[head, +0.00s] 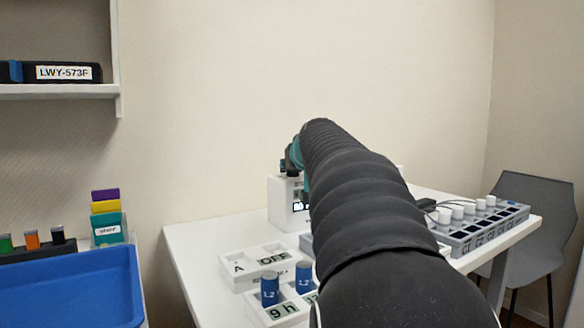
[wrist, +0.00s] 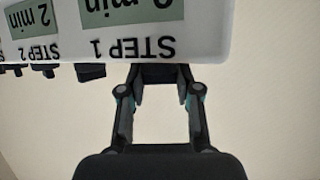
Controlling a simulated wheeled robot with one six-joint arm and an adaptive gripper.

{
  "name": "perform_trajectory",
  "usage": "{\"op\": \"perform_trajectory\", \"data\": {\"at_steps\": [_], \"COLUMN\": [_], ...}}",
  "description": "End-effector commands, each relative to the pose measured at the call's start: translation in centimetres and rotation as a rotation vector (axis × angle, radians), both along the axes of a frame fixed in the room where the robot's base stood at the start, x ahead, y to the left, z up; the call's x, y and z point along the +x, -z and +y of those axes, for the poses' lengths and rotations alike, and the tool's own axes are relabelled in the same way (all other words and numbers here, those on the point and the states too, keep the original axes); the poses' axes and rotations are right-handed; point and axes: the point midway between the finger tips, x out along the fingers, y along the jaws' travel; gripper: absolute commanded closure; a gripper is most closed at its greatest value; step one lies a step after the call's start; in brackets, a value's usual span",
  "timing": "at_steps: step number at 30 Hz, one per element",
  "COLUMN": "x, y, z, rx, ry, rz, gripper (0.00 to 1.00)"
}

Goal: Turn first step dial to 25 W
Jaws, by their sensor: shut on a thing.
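The white device (head: 283,208) stands at the back of the white table in the head view, partly hidden by my arm. In the wrist view its white panel (wrist: 215,48) appears upside down, with a "STEP 1" label, a "STEP 2" label and displays reading in minutes. The step 1 display (wrist: 130,9) is cut off by the frame edge. My gripper (wrist: 161,78) is shut on a dark dial at the panel's edge beside the "STEP 1" label. The dial is mostly hidden between the fingers, so its setting cannot be read. Another dark dial (wrist: 90,72) sits to its left.
White blocks (head: 262,264) with "A", "OFF" and "9 h" stand at the table's front left, with blue-capped tubes (head: 270,290). A grey rack (head: 483,233) with white-capped items stands right. A blue tray (head: 70,290) is at left, a grey chair (head: 545,205) at right.

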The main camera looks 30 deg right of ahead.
Motion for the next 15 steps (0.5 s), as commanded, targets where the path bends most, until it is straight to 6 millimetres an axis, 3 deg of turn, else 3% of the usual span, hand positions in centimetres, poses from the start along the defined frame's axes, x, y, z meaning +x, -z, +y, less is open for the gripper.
{"op": "perform_trajectory", "data": {"at_steps": [15], "x": [0.0], "y": [0.48], "z": [-0.26], "rx": [-0.001], "ry": [-0.29], "rz": [-0.001], "gripper": [1.0]}}
